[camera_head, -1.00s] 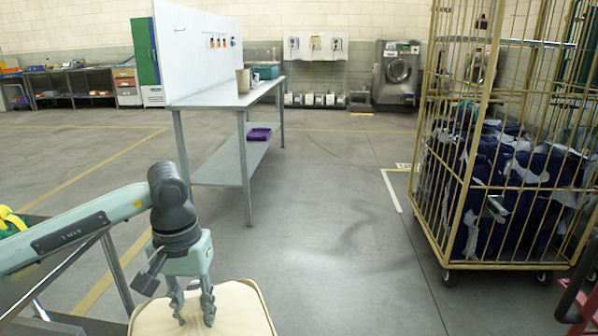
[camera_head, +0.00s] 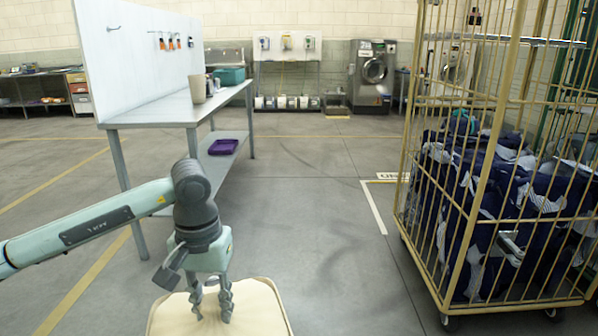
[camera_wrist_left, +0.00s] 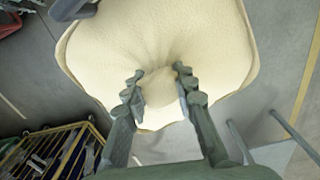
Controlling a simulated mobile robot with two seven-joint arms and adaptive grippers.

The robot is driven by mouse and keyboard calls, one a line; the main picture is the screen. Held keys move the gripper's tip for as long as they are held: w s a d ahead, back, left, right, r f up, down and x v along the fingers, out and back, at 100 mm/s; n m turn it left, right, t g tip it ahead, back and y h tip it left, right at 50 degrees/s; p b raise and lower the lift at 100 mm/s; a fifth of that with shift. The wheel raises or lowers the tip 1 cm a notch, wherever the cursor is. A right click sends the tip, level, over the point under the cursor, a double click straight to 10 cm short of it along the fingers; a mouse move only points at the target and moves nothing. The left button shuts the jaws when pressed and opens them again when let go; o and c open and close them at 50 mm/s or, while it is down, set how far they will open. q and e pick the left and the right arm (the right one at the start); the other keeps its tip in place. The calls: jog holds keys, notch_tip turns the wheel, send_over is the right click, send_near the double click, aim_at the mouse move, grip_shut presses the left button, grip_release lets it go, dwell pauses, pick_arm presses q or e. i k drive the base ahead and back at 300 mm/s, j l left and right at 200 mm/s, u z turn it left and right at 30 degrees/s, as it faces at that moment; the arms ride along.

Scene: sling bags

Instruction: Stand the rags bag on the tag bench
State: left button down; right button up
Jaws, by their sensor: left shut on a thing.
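A cream cloth bag (camera_head: 262,312) shows at the bottom of the head view, cut off by the frame edge. My left gripper (camera_head: 211,306) is shut on its top. In the left wrist view the gripper's fingers (camera_wrist_left: 159,82) pinch a gathered neck of the bag (camera_wrist_left: 165,35), and the cloth bulges out beyond them. No lettering shows on the bag. A grey metal bench (camera_head: 165,112) with a white upright panel stands ahead and to the left, apart from the bag. Small orange and dark tags (camera_head: 172,42) hang on its panel. My right gripper is out of view.
A yellow wheeled cage (camera_head: 470,200) of dark blue bags stands right. Open floor (camera_head: 300,220) lies between.

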aim_at(187, 112)
jog(key=i+u, duration=0.1)
jog(key=i, duration=1.1)
jog(key=i+u, duration=0.2)
jog(key=i, duration=0.5)
jog(key=i+u, duration=0.2)
jog(key=i, duration=0.45)
jog(key=i+l+u, duration=0.2)
jog(key=i, duration=0.45)
